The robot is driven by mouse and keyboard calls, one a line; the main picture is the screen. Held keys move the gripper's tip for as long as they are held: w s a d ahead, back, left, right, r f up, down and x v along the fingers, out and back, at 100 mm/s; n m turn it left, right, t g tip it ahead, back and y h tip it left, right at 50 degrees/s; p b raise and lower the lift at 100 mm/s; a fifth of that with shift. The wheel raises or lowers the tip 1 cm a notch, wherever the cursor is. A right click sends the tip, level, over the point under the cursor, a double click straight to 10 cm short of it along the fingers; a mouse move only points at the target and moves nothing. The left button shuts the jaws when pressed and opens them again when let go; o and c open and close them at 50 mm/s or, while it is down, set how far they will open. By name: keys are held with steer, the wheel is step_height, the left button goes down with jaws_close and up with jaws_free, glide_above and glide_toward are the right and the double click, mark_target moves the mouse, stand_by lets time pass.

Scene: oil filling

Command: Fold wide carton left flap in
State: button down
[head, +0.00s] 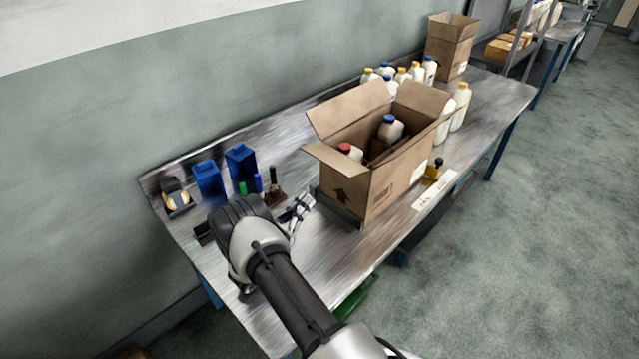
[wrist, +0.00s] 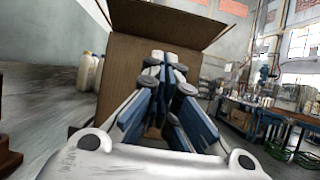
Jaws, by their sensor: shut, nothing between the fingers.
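The wide carton (head: 367,190) stands open on the metal bench in the head view. Its left flap (head: 335,157) sticks outward on the near-left side, and the other flaps also stand open. Inside are a bottle with a red cap (head: 344,148) and one with a blue cap (head: 389,119). My gripper (head: 304,203) is shut and empty, just left of the carton and below the left flap. In the wrist view, my fingertips (wrist: 164,60) point at the carton's brown side (wrist: 122,82), with a flap (wrist: 165,22) jutting out above them. Whether they touch the carton is unclear.
Several white bottles (head: 402,74) stand behind the carton, and more (head: 460,106) at its right. A narrower carton (head: 451,47) is at the far end. Blue bins (head: 209,180) and small tools (head: 274,196) lie left along the wall. The bench front (head: 330,262) is mostly clear.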

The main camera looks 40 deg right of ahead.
mark_target(332, 160)
steer(key=shift+w+d+r, duration=0.15)
steer(key=shift+d+r, duration=1.4)
steer(key=shift+r, duration=0.15)
steer(key=shift+w+d+r, duration=0.1)
steer(key=shift+d+r, duration=1.45)
steer(key=shift+r, duration=0.1)
steer(key=shift+w, duration=0.1)
